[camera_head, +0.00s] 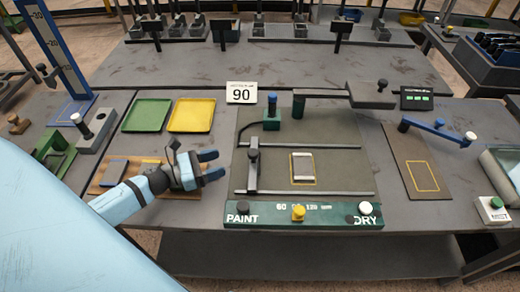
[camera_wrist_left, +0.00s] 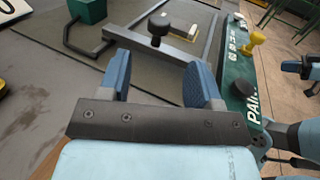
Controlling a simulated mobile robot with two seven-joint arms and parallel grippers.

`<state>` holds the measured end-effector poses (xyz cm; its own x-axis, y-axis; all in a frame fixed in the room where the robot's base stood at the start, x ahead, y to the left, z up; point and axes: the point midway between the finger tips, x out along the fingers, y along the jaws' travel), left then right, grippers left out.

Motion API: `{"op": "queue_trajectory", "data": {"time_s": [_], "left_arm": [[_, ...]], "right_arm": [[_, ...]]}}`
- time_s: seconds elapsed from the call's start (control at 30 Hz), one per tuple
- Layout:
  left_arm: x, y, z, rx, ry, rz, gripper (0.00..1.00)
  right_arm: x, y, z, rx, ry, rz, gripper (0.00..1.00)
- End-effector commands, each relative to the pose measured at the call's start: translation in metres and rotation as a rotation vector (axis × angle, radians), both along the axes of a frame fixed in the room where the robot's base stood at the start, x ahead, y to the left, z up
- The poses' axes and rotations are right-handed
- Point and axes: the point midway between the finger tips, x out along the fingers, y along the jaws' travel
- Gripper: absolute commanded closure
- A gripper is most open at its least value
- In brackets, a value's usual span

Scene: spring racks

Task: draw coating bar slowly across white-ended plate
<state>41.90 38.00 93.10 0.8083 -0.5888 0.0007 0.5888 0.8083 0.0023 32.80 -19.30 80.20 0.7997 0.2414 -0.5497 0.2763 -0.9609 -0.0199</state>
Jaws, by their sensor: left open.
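The coating bar (camera_head: 253,170) lies across the left part of the grey drawdown bed (camera_head: 345,140), with a black knob on top. The white-ended plate (camera_head: 303,166) lies flat inside a yellow outline on the bed, right of the bar and apart from it. My left gripper (camera_head: 213,164) is open and empty, just left of the bar. In the left wrist view the bar's knob (camera_wrist_left: 158,25) shows ahead, beyond and between the open fingers (camera_wrist_left: 165,80). The plate (camera_wrist_left: 191,38) is partly hidden behind the bar there. A blue and dark part at that view's right edge may be my right gripper; its jaws are unclear.
A green front panel with PAINT and DRY knobs and a yellow knob (camera_head: 298,212) borders the bed. A green block (camera_head: 271,112) stands behind the bar. Green (camera_head: 147,115) and yellow (camera_head: 192,115) trays and a 90 sign (camera_head: 241,93) stand at back left.

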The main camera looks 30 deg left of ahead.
Motion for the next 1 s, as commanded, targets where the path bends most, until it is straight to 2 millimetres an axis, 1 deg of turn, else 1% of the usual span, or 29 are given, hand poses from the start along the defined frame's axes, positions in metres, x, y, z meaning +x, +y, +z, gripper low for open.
{"op": "queue_trajectory", "data": {"time_s": [1.0], "left_arm": [[0.055,-0.04,0.001,-0.003,0.001,0.001,0.42]], "right_arm": [[0.0,0.0,0.015,-0.001,0.0,0.0,1.0]]}}
